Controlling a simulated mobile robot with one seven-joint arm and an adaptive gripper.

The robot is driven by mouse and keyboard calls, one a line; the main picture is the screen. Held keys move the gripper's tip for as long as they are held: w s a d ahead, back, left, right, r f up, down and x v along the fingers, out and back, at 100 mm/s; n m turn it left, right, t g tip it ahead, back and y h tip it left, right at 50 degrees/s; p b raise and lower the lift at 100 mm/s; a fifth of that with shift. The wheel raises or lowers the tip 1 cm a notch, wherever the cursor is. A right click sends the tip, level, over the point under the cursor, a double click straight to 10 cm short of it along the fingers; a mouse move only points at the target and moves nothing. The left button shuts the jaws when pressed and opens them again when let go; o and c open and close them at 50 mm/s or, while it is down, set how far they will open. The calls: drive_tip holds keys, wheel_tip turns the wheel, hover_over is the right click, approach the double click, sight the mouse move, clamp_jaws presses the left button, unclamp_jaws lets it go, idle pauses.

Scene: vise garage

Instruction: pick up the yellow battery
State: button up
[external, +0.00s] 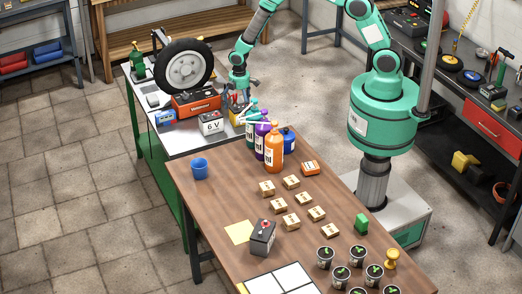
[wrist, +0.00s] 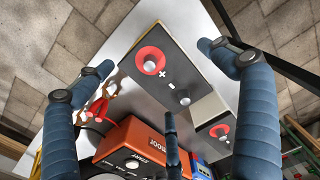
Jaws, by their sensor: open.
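The yellow battery (external: 236,119) stands on the grey bench top, partly hidden by my gripper and the bottles in the external view. In the wrist view its dark top (wrist: 195,72) shows a red-ringed plus terminal and a grey minus terminal. My gripper (external: 238,101) points down above it. Its blue fingers (wrist: 157,72) are spread wide in the wrist view, one at the left and one at the right of the battery, with a third finger low in the middle. The gripper is open and holds nothing.
A white 6 V battery (external: 211,123) and an orange booster box (external: 195,104) stand close by. A tyre (external: 184,65) is behind them. Tall bottles (external: 274,153) stand in front on the wooden table (external: 215,205). A blue cup (external: 199,168) is left of them.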

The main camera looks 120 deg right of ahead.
drive_tip(key=shift+f, duration=1.25)
drive_tip(key=c, duration=2.1)
drive_tip(key=shift+o, duration=0.2)
drive_tip(key=shift+d+r, duration=0.1)
drive_tip(key=shift+r, duration=0.1)
drive_tip(key=shift+w+r, duration=0.1)
drive_tip(key=shift+r, duration=1.65)
drive_tip(key=s+a+r+p, duration=0.1)
drive_tip(key=s+a, duration=0.9)
drive_tip(key=s, duration=0.2)
drive_tip(key=shift+s, duration=0.25)
drive_tip(key=shift+r, duration=0.1)
